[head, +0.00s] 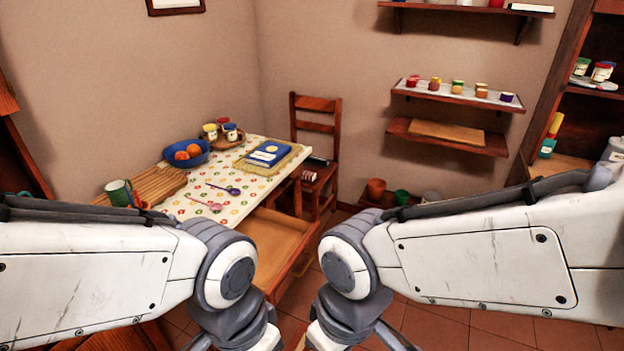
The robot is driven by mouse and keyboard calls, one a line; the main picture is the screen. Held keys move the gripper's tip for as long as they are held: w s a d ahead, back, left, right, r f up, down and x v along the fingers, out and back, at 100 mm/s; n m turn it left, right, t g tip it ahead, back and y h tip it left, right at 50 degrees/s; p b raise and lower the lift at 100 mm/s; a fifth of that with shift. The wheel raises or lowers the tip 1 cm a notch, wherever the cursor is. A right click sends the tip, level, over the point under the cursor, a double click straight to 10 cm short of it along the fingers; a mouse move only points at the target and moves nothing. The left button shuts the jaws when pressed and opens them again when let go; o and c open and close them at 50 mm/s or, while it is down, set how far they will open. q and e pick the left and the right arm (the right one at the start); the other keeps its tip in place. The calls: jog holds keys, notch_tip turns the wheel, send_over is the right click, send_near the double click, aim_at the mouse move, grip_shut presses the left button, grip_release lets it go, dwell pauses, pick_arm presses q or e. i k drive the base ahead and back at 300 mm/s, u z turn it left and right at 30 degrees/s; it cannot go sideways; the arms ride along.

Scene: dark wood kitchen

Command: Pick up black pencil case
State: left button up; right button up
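A small dark object (318,161) lies on the seat of the wooden chair (316,180), behind the table's right edge. It may be the black pencil case, but it is too small and partly hidden to be sure. A small red, white and dark item (309,176) is beside it on the seat. No other black case is clear in the head view. Both of my arms cross the lower part of the view, bent at the elbows. Both grippers are out of the frame.
The table has a patterned cloth (205,180), blue bowl (187,152) with oranges, jars, blue book (268,153), spoons and green mug (119,192). Its open drawer (278,232) juts toward me and looks empty. Wall shelves (457,95) hold small pots.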

aim_at(321, 162)
jog(key=z, duration=0.5)
jog(key=k, duration=0.6)
jog(key=z, duration=0.85)
jog(key=i, duration=3.1)
jog(key=u, duration=0.55)
jog(key=i, duration=1.2)
jog(key=u, duration=1.6)
jog(key=i, duration=0.95)
jog(key=u, duration=1.05)
jog(key=i, duration=0.35)
